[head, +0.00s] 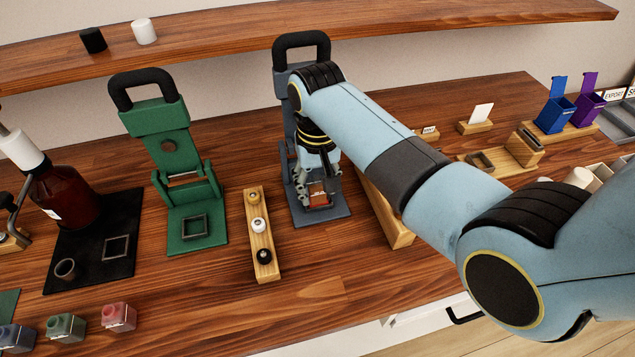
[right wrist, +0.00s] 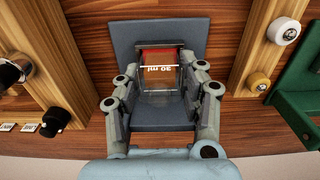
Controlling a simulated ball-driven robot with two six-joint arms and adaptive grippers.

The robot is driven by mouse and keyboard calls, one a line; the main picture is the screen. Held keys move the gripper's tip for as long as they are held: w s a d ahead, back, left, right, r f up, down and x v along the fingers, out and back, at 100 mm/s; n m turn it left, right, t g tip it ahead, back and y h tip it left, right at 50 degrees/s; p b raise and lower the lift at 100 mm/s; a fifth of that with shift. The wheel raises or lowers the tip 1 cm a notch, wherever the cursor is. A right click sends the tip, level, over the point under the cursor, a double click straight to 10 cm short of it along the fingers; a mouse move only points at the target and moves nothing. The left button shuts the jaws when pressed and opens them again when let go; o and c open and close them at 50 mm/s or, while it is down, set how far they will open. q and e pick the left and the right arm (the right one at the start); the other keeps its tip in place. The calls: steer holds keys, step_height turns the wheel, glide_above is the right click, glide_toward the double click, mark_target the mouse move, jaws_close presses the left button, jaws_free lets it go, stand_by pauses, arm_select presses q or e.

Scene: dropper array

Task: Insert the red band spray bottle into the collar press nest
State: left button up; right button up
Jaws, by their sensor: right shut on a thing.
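The bottle is low over the base plate of the blue-grey collar press (head: 318,216). The nest is hidden by the bottle and fingers, so I cannot tell whether the bottle is inside it. My left gripper is not in view.
A green press (head: 168,150) with an empty square nest (head: 194,227) stands to the left. Between the presses is a wooden strip with several collars (head: 265,275). A wooden block (head: 395,228) lies close on the right. Several small bottles (head: 118,316) stand front left.

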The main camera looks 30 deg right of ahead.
steer(key=o, duration=1.2)
steer(key=shift+c, duration=0.2)
step_height(320, 180, up, 12)
steer(key=shift+f, duration=0.1)
